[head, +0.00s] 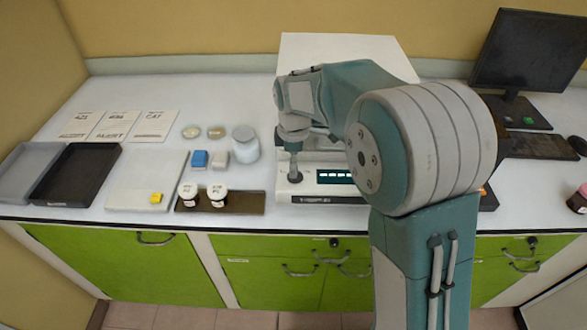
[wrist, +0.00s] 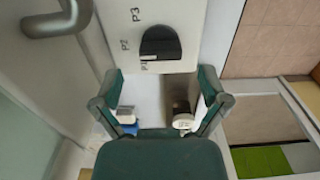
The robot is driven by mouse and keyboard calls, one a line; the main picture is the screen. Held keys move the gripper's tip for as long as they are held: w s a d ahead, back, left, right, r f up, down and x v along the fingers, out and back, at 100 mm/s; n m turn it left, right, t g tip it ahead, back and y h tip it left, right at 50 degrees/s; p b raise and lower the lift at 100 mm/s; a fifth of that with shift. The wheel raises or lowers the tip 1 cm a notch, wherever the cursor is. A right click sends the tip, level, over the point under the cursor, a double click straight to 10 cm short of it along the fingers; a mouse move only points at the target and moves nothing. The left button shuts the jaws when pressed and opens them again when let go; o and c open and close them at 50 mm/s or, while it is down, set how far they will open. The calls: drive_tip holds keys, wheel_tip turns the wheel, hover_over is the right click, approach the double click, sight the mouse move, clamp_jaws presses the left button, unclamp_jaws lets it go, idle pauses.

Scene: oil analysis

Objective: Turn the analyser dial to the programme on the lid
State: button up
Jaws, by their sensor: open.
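The analyser (head: 325,190) is a white machine with a dark display at the front of the bench, partly hidden behind my arm. Its dial (wrist: 160,43) shows in the wrist view as a black round knob on a white panel, with P1, P2 and P3 printed along its left side. Which mark it points to is unclear.
Left of the analyser are a blue block (head: 199,158), a white canister (head: 245,143), a pale board (head: 140,180) and a black tray (head: 77,173). Printed cards (head: 118,124) lie behind. A monitor (head: 527,52) stands at the right. A metal handle (wrist: 55,22) shows in the wrist view.

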drive_tip(key=shift+f, duration=1.35)
drive_tip(key=c, duration=1.2)
drive_tip(key=shift+o, duration=0.2)
drive_tip(key=shift+m, duration=0.3)
drive_tip(key=m, duration=0.5)
drive_tip(key=shift+d, duration=0.1)
drive_tip(key=m, duration=0.6)
drive_tip(key=shift+f, duration=0.1)
